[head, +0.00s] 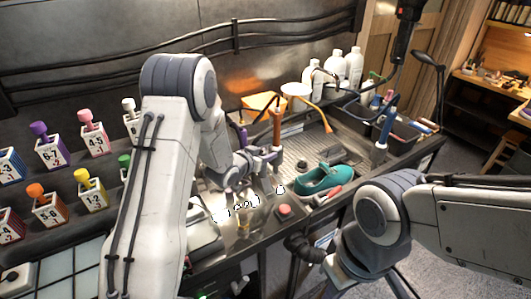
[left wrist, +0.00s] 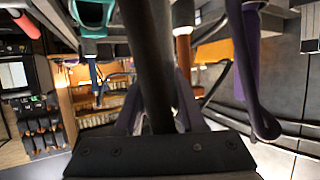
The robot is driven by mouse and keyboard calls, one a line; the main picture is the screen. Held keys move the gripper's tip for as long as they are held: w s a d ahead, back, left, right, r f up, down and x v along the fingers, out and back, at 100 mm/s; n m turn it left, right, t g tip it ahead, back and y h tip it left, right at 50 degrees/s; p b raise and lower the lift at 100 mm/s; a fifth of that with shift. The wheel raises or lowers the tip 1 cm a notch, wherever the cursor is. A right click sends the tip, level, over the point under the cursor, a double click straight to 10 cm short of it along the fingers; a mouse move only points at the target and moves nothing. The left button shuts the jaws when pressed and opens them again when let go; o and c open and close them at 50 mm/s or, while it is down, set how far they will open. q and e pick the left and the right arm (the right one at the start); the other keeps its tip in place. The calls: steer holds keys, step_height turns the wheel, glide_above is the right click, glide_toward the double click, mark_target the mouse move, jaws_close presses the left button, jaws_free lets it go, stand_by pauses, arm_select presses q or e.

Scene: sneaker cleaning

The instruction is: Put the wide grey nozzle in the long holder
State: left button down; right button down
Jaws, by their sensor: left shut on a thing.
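My left gripper (head: 268,156) is over the bench, left of the teal shoe and just below an orange-handled tool. In the left wrist view the fingers (left wrist: 158,115) close on a long dark grey piece (left wrist: 150,60), which looks to be the wide grey nozzle. Its far end runs out of the top of that view. In the head view the arm and fingers hide most of it. I cannot pick out the long holder with certainty. My right arm comes in from the right, and its gripper is out of view.
The orange-handled tool (head: 277,128) stands close to the left gripper; a purple loop (left wrist: 250,70) also hangs close by. The teal shoe (head: 322,180) lies on the bench. White bottles (head: 354,64) stand at the back. A red button (head: 284,210) is near the front edge.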

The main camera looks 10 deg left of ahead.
arm_select(q)
steer(key=shift+f, duration=0.15)
steer(key=c, duration=0.5)
jaws_free()
